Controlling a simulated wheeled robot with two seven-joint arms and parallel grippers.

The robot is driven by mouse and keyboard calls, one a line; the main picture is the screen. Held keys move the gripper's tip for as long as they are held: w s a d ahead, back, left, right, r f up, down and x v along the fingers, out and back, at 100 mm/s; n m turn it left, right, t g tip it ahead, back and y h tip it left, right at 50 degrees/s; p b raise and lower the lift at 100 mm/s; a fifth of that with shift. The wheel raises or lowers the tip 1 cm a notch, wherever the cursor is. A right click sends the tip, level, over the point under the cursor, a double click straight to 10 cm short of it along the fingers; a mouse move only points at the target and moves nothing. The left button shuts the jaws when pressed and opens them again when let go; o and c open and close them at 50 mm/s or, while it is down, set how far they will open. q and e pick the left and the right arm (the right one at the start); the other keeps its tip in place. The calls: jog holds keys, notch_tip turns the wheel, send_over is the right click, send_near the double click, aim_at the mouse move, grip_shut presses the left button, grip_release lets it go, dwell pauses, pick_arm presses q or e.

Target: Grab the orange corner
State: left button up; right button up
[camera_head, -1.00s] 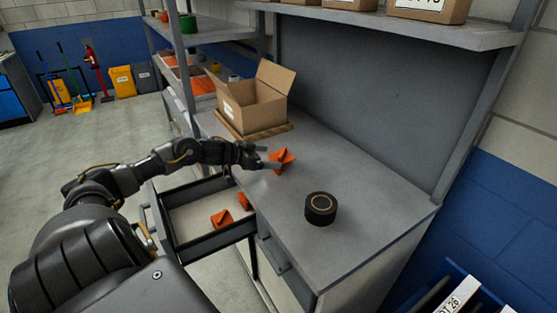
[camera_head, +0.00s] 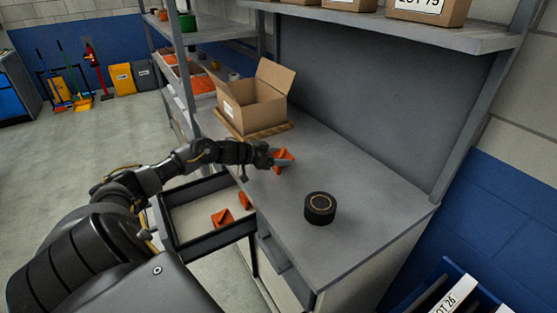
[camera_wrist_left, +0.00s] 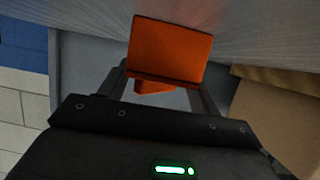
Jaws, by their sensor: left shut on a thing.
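An orange corner (camera_head: 283,156) is on the grey workbench, in front of the open cardboard box. My left gripper (camera_head: 274,160) is shut on it, at the bench surface. In the left wrist view the orange corner (camera_wrist_left: 168,50) sits between the two fingers (camera_wrist_left: 165,92), with its flat face toward the camera. The fingertips are partly hidden behind it. Two more orange corners, one at the front (camera_head: 222,218) and one at the side (camera_head: 245,200), lie in the open drawer. My right gripper is not in view.
The open cardboard box (camera_head: 255,112) stands on a brown base at the back left of the bench (camera_head: 345,240). A black round roll (camera_head: 320,208) stands near the middle. The open drawer (camera_head: 208,243) juts out at the front left. A shelf (camera_head: 400,32) with boxes hangs above.

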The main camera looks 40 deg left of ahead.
pick_arm(q)
jog(key=shift+c, duration=0.8)
jog(key=shift+r+b, duration=0.3)
jog(key=shift+r, duration=0.2)
notch_tip(320, 180, up, 2)
jog(key=shift+a+r+b, duration=0.1)
jog(key=shift+r+b, duration=0.05)
jog(key=shift+b, duration=0.25)
jog(key=s+a+r+b, duration=0.2)
jog(key=s+a+r, duration=0.6)
jog(key=s, duration=0.3)
jog(key=shift+s+r, duration=0.2)
jog(key=shift+r, duration=0.65)
